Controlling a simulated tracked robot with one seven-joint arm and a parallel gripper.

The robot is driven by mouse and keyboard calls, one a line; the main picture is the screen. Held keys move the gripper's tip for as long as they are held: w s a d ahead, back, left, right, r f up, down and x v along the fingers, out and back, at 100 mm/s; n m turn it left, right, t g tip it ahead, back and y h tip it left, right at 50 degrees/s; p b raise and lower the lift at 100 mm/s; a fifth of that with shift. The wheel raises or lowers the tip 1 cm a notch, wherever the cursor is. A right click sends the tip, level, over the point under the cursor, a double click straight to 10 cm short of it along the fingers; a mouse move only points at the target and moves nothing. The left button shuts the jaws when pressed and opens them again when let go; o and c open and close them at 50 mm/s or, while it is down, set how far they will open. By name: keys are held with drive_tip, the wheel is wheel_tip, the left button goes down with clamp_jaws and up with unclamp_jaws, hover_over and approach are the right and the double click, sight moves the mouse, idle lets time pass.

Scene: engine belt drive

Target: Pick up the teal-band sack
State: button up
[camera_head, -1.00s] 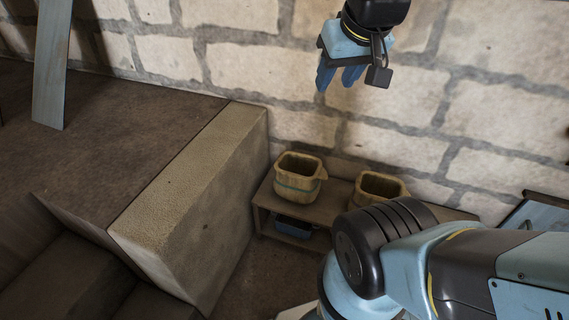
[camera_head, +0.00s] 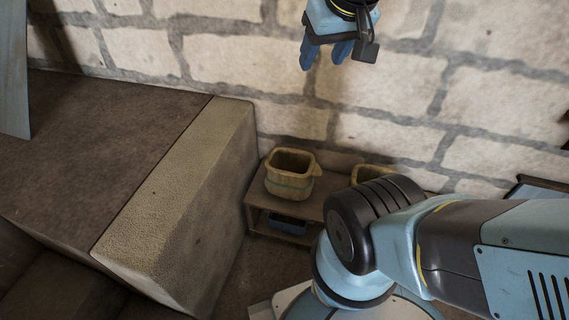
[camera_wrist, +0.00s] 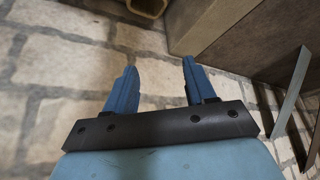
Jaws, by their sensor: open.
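The teal-band sack (camera_head: 290,178) is a tan, open-topped, squarish sack with a teal stripe around it. It stands upright on a low wooden shelf (camera_head: 312,206) against the brick wall in the head view. My gripper (camera_head: 328,54) is open and empty, high in front of the wall, above and slightly right of the sack and well apart from it. In the wrist view my gripper's blue fingers (camera_wrist: 158,82) are spread with nothing between them. A tan rim (camera_wrist: 148,6) shows at the top edge there; I cannot tell which sack it belongs to.
A second tan sack (camera_head: 368,173) stands right of the first, partly hidden by my arm. A blue bin (camera_head: 288,222) sits on the lower shelf. A large stone block (camera_head: 190,210) rises close left of the shelf. A plank (camera_head: 14,75) leans at the far left.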

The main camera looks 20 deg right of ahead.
drive_tip(key=w+f+n+g, duration=0.1)
drive_tip(key=w+f+n, duration=0.25)
drive_tip(key=w, duration=0.45)
drive_tip(key=w+f+n, duration=0.3)
drive_tip(key=w+n, duration=0.1)
drive_tip(key=w, duration=0.3)
drive_tip(key=n+g+h, duration=0.2)
drive_tip(key=n, duration=1.9)
hover_over(270, 156)
drive_tip(key=s+a, duration=0.2)
drive_tip(key=s, duration=0.1)
drive_tip(key=f, duration=4.4)
drive_tip(key=shift+w+d, duration=0.15)
drive_tip(key=shift+w, duration=0.05)
drive_tip(key=x, duration=0.8)
drive_tip(key=shift+w+x, duration=0.2)
drive_tip(key=shift+x, duration=2.5)
drive_tip(key=shift+r, duration=0.1)
drive_tip(key=shift+c, duration=0.4)
clamp_jaws()
